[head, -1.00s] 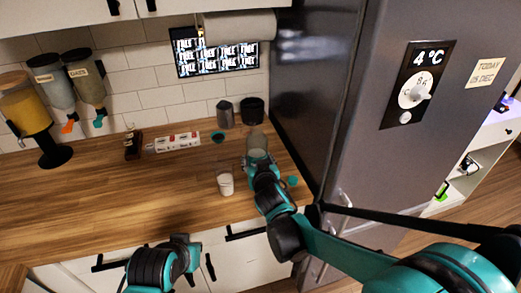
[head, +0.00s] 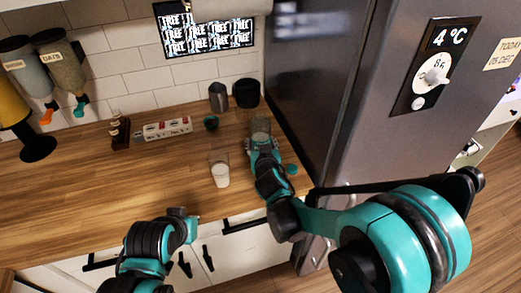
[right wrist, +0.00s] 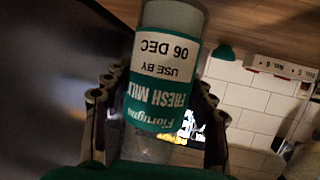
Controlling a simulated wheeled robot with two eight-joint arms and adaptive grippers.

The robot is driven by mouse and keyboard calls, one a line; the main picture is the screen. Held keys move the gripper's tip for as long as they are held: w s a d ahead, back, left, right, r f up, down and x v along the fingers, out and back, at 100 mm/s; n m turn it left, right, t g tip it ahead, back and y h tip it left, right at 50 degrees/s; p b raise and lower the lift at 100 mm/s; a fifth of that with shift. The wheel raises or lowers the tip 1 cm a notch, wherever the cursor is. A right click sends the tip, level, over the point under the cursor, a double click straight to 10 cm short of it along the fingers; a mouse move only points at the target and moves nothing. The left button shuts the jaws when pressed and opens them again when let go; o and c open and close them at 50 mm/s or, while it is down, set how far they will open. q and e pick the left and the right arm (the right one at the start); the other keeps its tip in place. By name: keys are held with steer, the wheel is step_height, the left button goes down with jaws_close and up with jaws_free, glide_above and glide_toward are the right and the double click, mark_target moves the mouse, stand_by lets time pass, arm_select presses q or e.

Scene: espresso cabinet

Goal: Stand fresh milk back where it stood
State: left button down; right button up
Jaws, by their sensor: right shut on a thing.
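The fresh milk bottle (head: 260,129) is clear with a teal and white label, read in the right wrist view (right wrist: 165,60) as fresh milk, use by 06 DEC. My right gripper (head: 262,146) is shut around it at the counter's right end, beside the fridge. The bottle looks roughly upright in the head view; I cannot tell whether its base touches the counter. My left gripper (head: 183,220) is low at the counter's front edge, away from the bottle; its finger opening is unclear.
A glass of milk (head: 220,174) stands left of my right gripper. A small teal item (head: 292,169) lies to its right. The grey fridge (head: 325,80) walls the right side.

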step_height(320, 180, down, 2)
steer(key=shift+f, duration=0.1)
steer(key=shift+b, duration=0.3)
steer(key=shift+f, duration=0.1)
steer(key=o, duration=1.6)
